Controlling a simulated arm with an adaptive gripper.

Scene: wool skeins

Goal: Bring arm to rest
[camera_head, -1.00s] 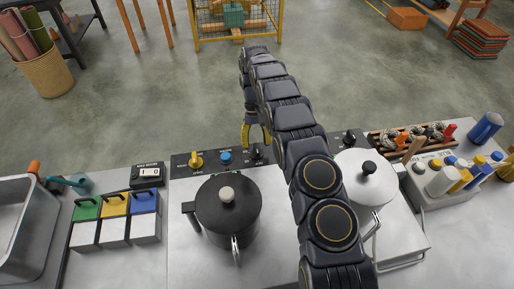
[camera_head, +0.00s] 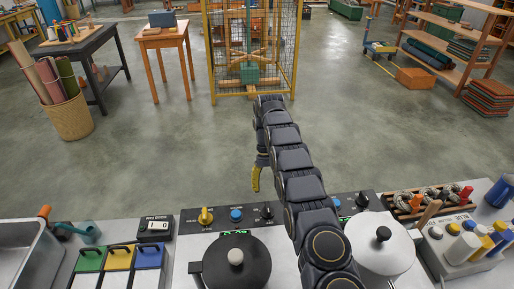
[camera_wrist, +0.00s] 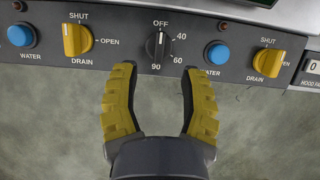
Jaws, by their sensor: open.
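My gripper (camera_head: 256,180) has yellow padded fingers and hangs past the far edge of the worktop, beyond the control panel (camera_head: 222,217), in the head view. In the wrist view my gripper (camera_wrist: 160,100) is open, with nothing between its fingers. The black temperature knob (camera_wrist: 158,45) shows above the gap between the fingertips, its pointer near OFF. My arm stretches out over the bench between the two pots.
A black lidded pot (camera_head: 229,265) stands left of my arm, a white lidded pot (camera_head: 380,250) right of it. Bottles (camera_head: 466,246) crowd the right. Lidded boxes (camera_head: 119,259) and a metal basin (camera_head: 18,258) are left. Open floor lies beyond.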

